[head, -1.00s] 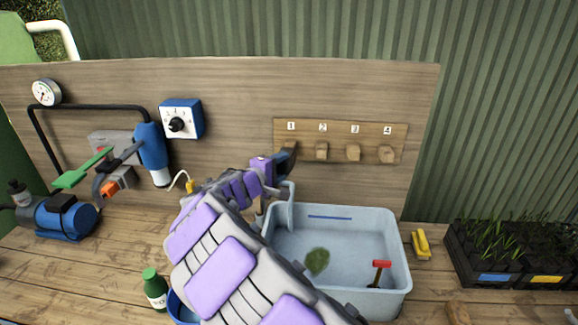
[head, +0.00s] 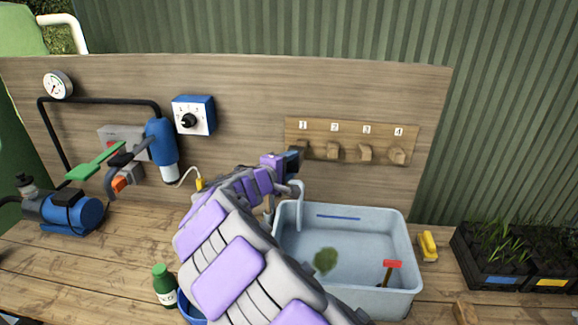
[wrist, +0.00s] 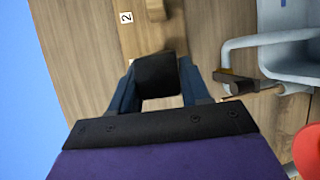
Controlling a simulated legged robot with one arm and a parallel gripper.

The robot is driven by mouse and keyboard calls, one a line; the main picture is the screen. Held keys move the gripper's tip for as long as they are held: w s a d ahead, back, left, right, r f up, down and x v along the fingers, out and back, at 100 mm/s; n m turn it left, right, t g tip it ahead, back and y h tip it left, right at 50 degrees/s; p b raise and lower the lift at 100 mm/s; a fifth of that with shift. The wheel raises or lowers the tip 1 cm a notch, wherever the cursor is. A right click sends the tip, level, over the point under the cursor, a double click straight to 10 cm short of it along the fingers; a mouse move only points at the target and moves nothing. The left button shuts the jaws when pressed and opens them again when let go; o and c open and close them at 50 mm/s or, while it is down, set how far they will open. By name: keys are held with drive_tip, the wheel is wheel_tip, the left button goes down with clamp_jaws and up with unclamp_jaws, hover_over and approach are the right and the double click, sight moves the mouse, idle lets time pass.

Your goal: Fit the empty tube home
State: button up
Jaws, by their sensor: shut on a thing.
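My gripper (head: 293,160) reaches to the wooden peg rack (head: 350,152) on the back board, just below the label 1. In the wrist view my gripper (wrist: 158,88) has a dark block (wrist: 157,73) between its two dark blue fingers. I cannot tell whether this block is a held tube or part of the rack. Peg 2 (wrist: 155,10) is beyond it in the wrist view. Pegs 2, 3 (head: 365,153) and 4 (head: 397,155) show bare in the head view. No empty tube can be made out clearly.
A pale blue basin (head: 411,262) stands below the rack, with a grey curved spout (head: 298,205) near my gripper. A red-topped tool (head: 392,265) is in it. A green bottle (head: 164,286) and a yellow object (head: 427,245) stand on the bench. Black plant trays (head: 490,268) are at the right.

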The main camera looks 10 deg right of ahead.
sight(298, 166)
drive_tip(key=shift+s+d+r+b, duration=0.1)
drive_tip(key=shift+d+b, duration=0.05)
drive_tip(key=shift+d, duration=0.4)
drive_tip(key=shift+s+d+b, duration=0.1)
drive_tip(key=shift+d+b, duration=0.05)
drive_tip(key=shift+d, duration=0.55)
drive_tip(key=shift+w+d, duration=0.1)
drive_tip(key=shift+d, duration=0.6)
drive_tip(key=shift+w+a, duration=0.1)
drive_tip(key=shift+a, duration=1.1)
drive_tip(key=shift+d, duration=0.35)
drive_tip(key=shift+w+p, duration=0.1)
drive_tip(key=shift+p, duration=0.2)
